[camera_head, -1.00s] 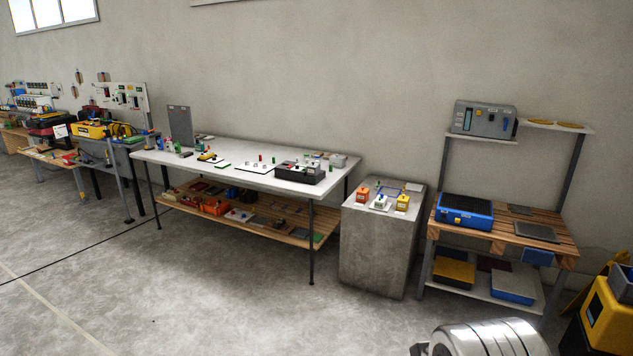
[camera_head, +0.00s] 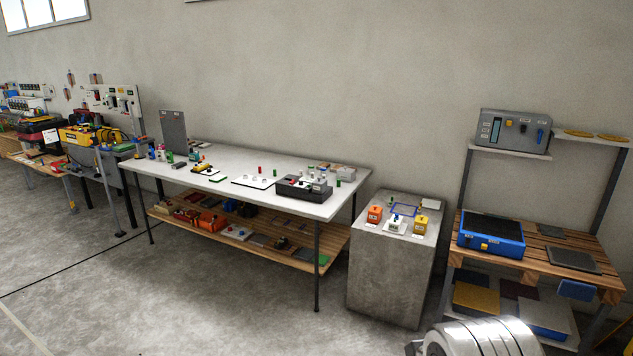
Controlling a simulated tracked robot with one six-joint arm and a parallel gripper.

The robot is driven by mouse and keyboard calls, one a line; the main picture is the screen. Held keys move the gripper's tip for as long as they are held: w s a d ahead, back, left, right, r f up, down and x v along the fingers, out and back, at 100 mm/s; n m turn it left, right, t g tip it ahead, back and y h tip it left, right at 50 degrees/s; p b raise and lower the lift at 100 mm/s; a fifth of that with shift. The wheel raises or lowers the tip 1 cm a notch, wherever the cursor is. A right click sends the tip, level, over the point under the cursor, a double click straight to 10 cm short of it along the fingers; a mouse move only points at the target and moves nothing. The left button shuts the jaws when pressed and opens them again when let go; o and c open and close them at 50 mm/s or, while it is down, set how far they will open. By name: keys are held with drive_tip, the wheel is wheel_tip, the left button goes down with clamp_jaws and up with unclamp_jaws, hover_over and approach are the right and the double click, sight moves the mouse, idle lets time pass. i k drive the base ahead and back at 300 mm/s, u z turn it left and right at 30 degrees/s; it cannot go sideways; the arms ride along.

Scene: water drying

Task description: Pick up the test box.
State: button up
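I cannot tell for certain which thing is the test box. On the concrete block (camera_head: 385,275) stand small boxes with knobs on top: an orange one (camera_head: 375,214), a white one (camera_head: 396,225) and a yellow one (camera_head: 420,224). A black box (camera_head: 303,189) with knobs on its top sits at the right end of the white table (camera_head: 240,204). A grey instrument case (camera_head: 513,132) stands on the upper shelf at right. My gripper is out of view; only a silver rounded part, likely mine, shows at the bottom right.
A wooden bench (camera_head: 540,262) at right carries a blue tray with a black top (camera_head: 491,235). A wooden lower shelf (camera_head: 290,250) under the white table holds several items. More benches with equipment stand at far left. The concrete floor (camera_head: 210,300) in front is clear.

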sight(398, 227)
drive_tip(key=i, duration=3.7)
drive_tip(key=z, duration=0.05)
